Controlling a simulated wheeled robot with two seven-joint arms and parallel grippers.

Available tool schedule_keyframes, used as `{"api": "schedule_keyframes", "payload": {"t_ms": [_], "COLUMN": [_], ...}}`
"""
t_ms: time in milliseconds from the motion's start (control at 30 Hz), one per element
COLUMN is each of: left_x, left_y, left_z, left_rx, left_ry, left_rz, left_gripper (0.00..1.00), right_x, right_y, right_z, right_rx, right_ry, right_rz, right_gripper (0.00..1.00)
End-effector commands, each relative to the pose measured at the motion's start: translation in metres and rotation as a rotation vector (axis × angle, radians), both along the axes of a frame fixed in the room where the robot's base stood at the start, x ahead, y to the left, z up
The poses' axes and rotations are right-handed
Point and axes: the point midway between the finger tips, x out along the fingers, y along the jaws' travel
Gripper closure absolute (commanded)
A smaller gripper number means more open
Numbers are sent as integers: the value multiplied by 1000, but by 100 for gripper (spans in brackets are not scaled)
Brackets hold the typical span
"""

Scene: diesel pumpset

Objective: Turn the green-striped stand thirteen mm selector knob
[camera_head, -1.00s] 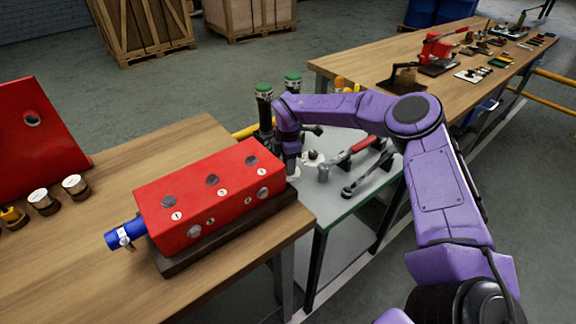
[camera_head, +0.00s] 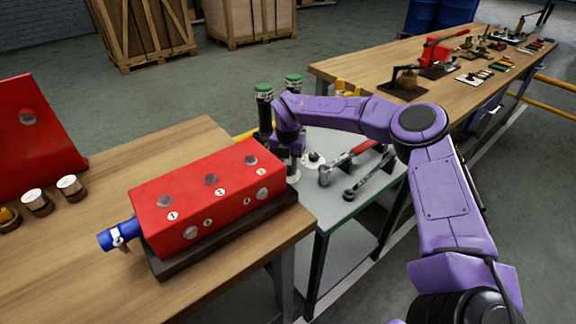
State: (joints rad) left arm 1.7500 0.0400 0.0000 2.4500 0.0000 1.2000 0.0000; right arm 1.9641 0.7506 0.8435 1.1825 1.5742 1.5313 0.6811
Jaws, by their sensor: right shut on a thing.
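My right arm comes in from the lower right, and its gripper (camera_head: 293,166) points down at the grey side table, just right of the red block. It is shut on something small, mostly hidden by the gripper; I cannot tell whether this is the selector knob. Two dark stands with green tops stand behind the wrist, one at the left (camera_head: 263,105) and one at the right (camera_head: 293,84). Their markings are too small to read. A small black knob on a white round plate (camera_head: 313,158) sits just right of the gripper. My left gripper is not in view.
A red block (camera_head: 205,195) with a blue hose end lies on the wooden bench, close left of the gripper. A red-handled hammer (camera_head: 345,163) and a wrench (camera_head: 370,180) lie on the grey table (camera_head: 345,205). Another workbench (camera_head: 350,68) stands behind.

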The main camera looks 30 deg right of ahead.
Motion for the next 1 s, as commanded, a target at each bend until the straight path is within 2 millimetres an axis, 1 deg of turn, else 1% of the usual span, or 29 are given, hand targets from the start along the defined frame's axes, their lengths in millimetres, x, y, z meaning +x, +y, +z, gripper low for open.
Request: {"api": "schedule_keyframes", "payload": {"t_ms": [33,500,700,1000], "left_x": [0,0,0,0], "left_y": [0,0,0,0], "left_z": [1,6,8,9], "left_rx": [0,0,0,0], "left_ry": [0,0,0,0], "left_rz": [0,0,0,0], "left_gripper": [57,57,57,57], "right_x": [2,3,4,4], "right_y": [-2,-1,0,0], "right_z": [3,4,5,5], "right_rx": [-2,-3,-4,-6], "right_ry": [-8,-10,-11,-12], "right_rz": [41,455,576,670], "right_gripper": [96,96,96,96]}}
